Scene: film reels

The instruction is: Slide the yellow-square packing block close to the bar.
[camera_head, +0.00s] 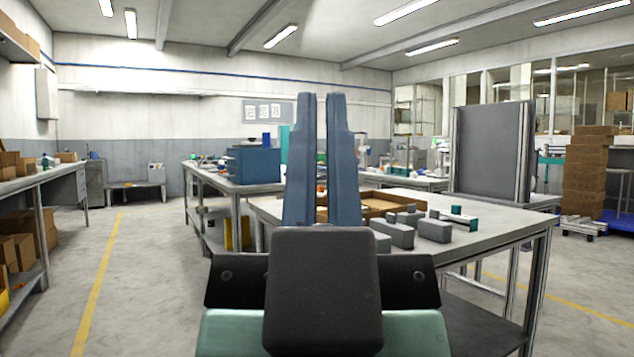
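My gripper (321,97) points up and away in the middle of the view. Its two blue-grey fingers stand a narrow gap apart, with background showing between them and nothing held. Beyond it, several grey blocks with small knobs (434,229) stand on a grey table (497,222). No yellow square shows on any of them, so I cannot tell which is the yellow-square packing block. A pale strip with teal ends (458,216) lies behind the blocks; I cannot tell whether it is the bar. My fingers hide part of the table's left side.
A shallow brown tray (390,197) sits on the table behind the blocks. A tall dark grey panel (490,150) stands behind the table. A bench (52,181) runs along the left, with boxes. The floor (150,270) between is clear.

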